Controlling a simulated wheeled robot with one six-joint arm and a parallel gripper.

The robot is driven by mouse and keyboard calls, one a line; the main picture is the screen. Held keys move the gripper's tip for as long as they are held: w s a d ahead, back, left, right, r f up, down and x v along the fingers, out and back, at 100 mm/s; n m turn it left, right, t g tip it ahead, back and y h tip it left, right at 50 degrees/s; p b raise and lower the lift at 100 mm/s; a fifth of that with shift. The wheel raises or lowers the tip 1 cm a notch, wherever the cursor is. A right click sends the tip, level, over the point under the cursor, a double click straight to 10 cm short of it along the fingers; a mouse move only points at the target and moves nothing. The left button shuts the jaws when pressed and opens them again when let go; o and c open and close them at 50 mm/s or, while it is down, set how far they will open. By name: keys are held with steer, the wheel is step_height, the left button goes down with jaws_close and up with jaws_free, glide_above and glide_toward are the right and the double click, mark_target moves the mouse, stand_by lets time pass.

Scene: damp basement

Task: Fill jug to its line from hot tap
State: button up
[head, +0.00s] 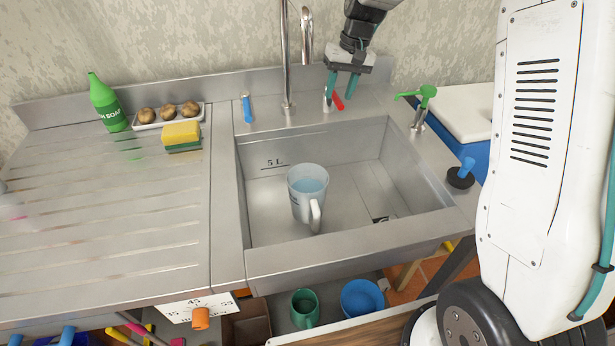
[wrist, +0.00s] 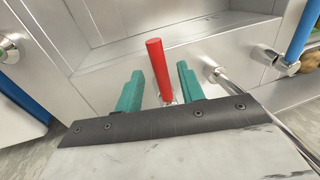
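A clear jug (head: 296,203) stands upright in the sink basin, handle toward the front. Light blue water shows inside it; its fill line is too small to make out. The metal tap spout (head: 306,40) rises behind the basin, and I see no stream from it. The red hot tap lever (head: 338,102) is on the back ledge, right of the spout. My gripper (head: 341,92) is over that lever with its teal fingers apart. In the wrist view the red lever (wrist: 156,58) stands between the open fingers, with gaps on both sides.
A blue tap lever (head: 247,108) is left of the spout. A green pump (head: 424,97) and a blue-handled plunger (head: 463,173) stand right of the basin. Soap bottle (head: 106,102), sponge (head: 181,133) and a dish of brown round things (head: 146,126) are on the left drainboard, otherwise mostly clear.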

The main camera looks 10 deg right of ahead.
steer(key=shift+s+d+r, duration=0.1)
steer(key=shift+d+r, duration=0.1)
steer(key=shift+r, duration=0.75)
steer(key=shift+w+d+r, duration=0.1)
steer(key=shift+d+r, duration=0.1)
steer(key=shift+r, duration=0.8)
steer(key=shift+s+d+r, duration=0.1)
steer(key=shift+d+r, duration=0.1)
steer(key=shift+r, duration=0.75)
steer(key=s+r+h, duration=0.1)
steer(key=s+r, duration=0.1)
steer(key=s, duration=1.8)
steer(key=s+r+t+h, duration=0.1)
steer(key=s, duration=1.8)
steer(key=shift+s+d+r, duration=0.35)
steer(key=shift+s+d, duration=0.05)
steer(key=shift+f, duration=0.1)
